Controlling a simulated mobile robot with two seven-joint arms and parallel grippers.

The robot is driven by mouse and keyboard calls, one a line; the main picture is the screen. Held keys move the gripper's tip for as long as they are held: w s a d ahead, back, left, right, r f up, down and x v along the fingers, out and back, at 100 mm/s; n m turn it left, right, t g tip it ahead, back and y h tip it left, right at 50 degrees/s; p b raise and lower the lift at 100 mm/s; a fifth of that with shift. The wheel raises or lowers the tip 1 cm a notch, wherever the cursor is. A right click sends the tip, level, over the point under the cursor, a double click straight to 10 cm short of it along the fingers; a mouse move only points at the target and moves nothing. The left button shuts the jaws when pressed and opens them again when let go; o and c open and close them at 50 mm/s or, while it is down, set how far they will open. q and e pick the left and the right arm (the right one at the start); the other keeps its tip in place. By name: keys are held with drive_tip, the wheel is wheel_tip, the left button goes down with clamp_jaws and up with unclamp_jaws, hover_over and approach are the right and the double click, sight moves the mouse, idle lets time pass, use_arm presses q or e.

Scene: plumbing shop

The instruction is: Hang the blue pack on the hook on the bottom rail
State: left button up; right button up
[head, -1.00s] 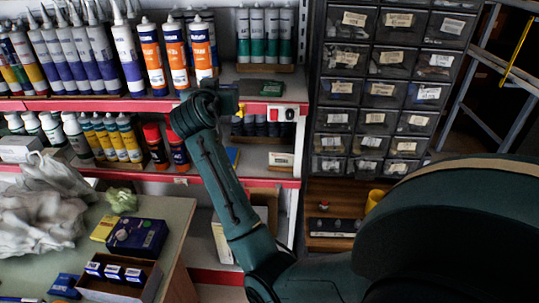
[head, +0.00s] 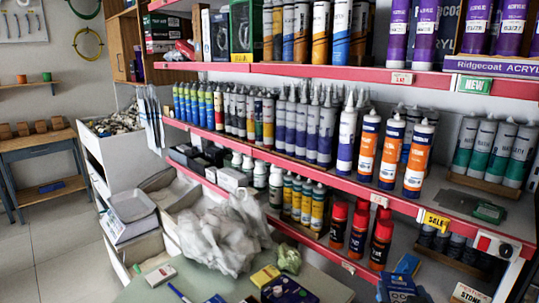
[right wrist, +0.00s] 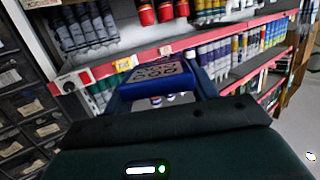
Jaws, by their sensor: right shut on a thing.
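The blue pack shows in the right wrist view (right wrist: 158,72), with pale print on its face. My right gripper (right wrist: 160,90) is shut on it, in front of the shelf. In the head view, a blue printed shape at the bottom edge (head: 397,287) looks like the same pack, cut off by the frame; the gripper there is hardly visible. Red shelf rails cross the head view; the lowest one in view (head: 318,245) runs below the small bottles. I cannot make out a hook on it. My left gripper is not in view.
The shelves hold tubes and bottles close together, with orange-labelled tubes (head: 413,160) and red-capped bottles (head: 381,240) near the pack. A crumpled plastic bag (head: 225,235) lies by the table (head: 150,290). Open floor (head: 65,235) shows at the left.

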drive_tip(key=s+a+f+n+y, duration=0.2)
drive_tip(key=s+a+y, duration=0.1)
drive_tip(key=s+a, duration=0.2)
drive_tip(key=shift+s+a+f+n+t+y, duration=0.2)
drive_tip(key=shift+s+n+t+y, duration=0.1)
drive_tip(key=shift+s, duration=0.5)
drive_tip(key=w+d+r+m+g+h, duration=0.2)
drive_tip(key=w+d+r+m+h, duration=0.2)
drive_tip(key=w+d+r, duration=0.3)
drive_tip(key=w+d+r+m+g+h, duration=0.2)
drive_tip(key=w+d+r+m+h, duration=0.3)
drive_tip(key=w, duration=0.8)
drive_tip(key=d+r+h, duration=0.2)
drive_tip(key=d, duration=0.1)
drive_tip(key=shift+d+r+g, duration=0.15)
drive_tip(key=shift+r+g, duration=0.15)
drive_tip(key=shift+g, duration=0.1)
